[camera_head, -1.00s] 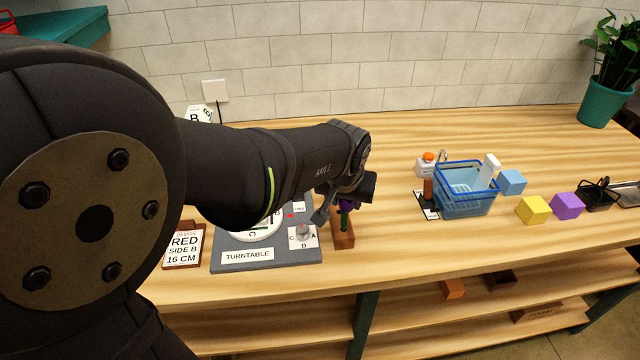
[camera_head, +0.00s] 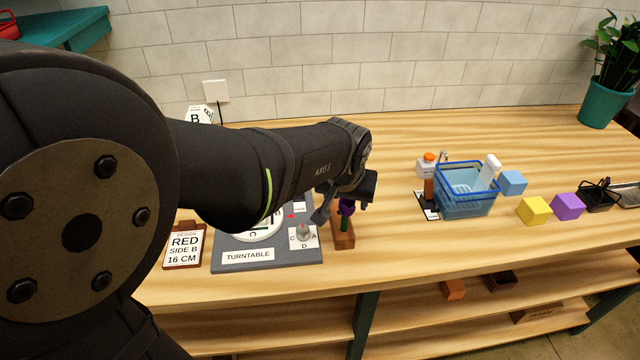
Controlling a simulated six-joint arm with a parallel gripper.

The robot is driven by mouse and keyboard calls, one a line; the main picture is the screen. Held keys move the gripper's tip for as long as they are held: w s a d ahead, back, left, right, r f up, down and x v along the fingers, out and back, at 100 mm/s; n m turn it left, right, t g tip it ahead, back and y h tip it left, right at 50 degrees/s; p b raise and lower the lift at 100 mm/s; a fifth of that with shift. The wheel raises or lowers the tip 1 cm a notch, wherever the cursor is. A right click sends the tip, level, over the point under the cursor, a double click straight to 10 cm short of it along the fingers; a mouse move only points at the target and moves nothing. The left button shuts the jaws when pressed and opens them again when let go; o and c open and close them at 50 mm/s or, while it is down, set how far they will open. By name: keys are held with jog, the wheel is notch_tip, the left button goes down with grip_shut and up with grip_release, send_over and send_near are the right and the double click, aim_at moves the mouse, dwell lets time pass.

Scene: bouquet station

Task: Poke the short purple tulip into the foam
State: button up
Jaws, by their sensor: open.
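The purple tulip (camera_head: 347,207) stands upright, its green stem (camera_head: 345,224) in a small brown wooden block (camera_head: 343,241) on the table. My gripper (camera_head: 346,200) is open, right at the flower head, one finger to its left and the other to its right; I cannot tell if they touch it. The turntable base (camera_head: 226,254) is just left of the block, with a white lettered disc (camera_head: 262,232) on it. My arm hides the rear of the turntable, and I cannot make out the foam.
A knob plate (camera_head: 304,236) is on the turntable's right corner. A blue basket (camera_head: 466,190) and light blue, yellow (camera_head: 534,210) and purple (camera_head: 567,206) cubes lie to the right. The table between block and basket is clear.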

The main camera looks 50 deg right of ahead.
jog(key=shift+v, duration=3)
jog(key=o, duration=0.5)
jog(key=shift+a, duration=0.1)
jog(key=shift+o, duration=0.2)
jog(key=shift+x, duration=2.25)
